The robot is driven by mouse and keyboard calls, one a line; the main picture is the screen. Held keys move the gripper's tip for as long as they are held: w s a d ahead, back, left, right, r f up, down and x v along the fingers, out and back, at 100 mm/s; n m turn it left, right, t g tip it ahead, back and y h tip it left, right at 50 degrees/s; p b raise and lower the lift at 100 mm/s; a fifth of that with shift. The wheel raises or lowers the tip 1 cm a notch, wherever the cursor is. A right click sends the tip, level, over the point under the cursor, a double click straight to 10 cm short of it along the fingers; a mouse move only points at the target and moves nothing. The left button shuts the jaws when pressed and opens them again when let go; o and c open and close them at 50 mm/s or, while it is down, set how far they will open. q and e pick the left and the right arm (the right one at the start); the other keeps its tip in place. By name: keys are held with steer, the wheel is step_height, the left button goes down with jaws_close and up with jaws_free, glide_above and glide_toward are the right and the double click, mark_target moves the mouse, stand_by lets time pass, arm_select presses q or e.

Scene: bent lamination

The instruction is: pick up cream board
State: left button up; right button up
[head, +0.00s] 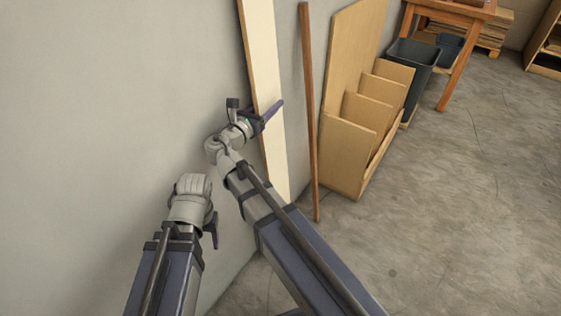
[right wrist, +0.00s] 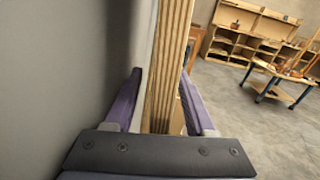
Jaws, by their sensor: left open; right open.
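The cream board (head: 263,50) is long and pale and stands upright, leaning against the grey wall. My right gripper (head: 268,114) is at the board around its mid-height, with a purple finger lying across its face. In the right wrist view the board's layered edge (right wrist: 166,60) runs between the two open purple fingers of my right gripper (right wrist: 164,95), with a gap seen on the left; contact on the right is unclear. My left gripper (head: 213,230) hangs low near the wall, away from the board and mostly hidden by its own wrist.
A thin brown pole (head: 309,110) leans on the wall just right of the board. Beyond it stand a wooden rack (head: 347,150) with upright panels, a dark bin (head: 413,65) and a wooden table (head: 455,15). The concrete floor (head: 460,230) at right is clear.

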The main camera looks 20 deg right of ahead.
steer(key=shift+c, duration=0.2)
jaws_close()
stand_by(1.1)
